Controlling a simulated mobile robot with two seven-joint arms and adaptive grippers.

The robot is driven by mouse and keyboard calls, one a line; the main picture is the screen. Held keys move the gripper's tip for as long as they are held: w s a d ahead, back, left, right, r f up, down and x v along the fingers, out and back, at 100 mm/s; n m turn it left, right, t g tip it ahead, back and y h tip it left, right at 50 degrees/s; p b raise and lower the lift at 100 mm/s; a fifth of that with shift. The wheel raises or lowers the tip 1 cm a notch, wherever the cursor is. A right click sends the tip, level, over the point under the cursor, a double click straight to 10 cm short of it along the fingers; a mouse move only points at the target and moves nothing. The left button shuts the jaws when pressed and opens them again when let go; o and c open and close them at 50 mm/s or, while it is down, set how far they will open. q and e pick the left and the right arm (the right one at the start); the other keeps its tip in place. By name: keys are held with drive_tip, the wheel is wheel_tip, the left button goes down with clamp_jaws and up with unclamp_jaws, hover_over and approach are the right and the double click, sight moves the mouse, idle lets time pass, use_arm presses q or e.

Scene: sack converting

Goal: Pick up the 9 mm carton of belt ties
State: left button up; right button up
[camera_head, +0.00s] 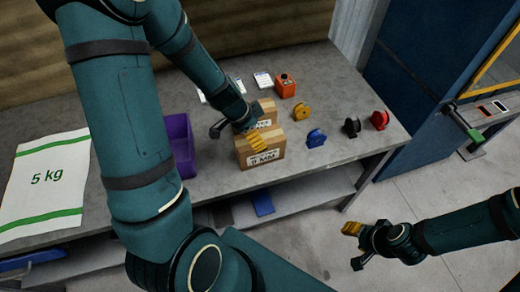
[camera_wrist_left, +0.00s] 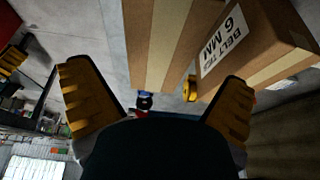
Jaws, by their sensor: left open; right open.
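Two brown cartons stand one behind the other on the grey bench: a front carton (camera_head: 270,158) and a rear carton (camera_head: 267,107). The front label ends in MM; its number is too small to read surely. In the left wrist view one carton (camera_wrist_left: 165,40) is ahead between the fingers, and a labelled carton (camera_wrist_left: 255,45) is at right. That tilted label reads BELT TIES with a 6 or an inverted 9 MM. My left gripper (camera_head: 252,143) is open over the front carton, its fingers (camera_wrist_left: 162,100) apart. My right gripper (camera_head: 354,245) is open and empty, off the bench's front.
A purple bin (camera_head: 181,140) stands left of the cartons, with a 5 kg sack (camera_head: 45,185) farther left. Blue (camera_head: 316,138), yellow (camera_head: 302,111), black (camera_head: 352,127) and red (camera_head: 379,120) spools stand to the right. An orange box (camera_head: 285,86) is behind.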

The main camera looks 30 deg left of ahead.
use_arm(q)
drive_tip(key=shift+d+f, duration=0.15)
drive_tip(key=shift+f, duration=0.35)
drive_tip(key=shift+b+x, duration=0.9)
drive_tip(key=shift+x, duration=1.35)
drive_tip(key=shift+w, duration=0.15)
drive_tip(key=shift+f+b, duration=0.15)
drive_tip(key=shift+b, duration=0.15)
drive_tip(key=c, duration=1.2)
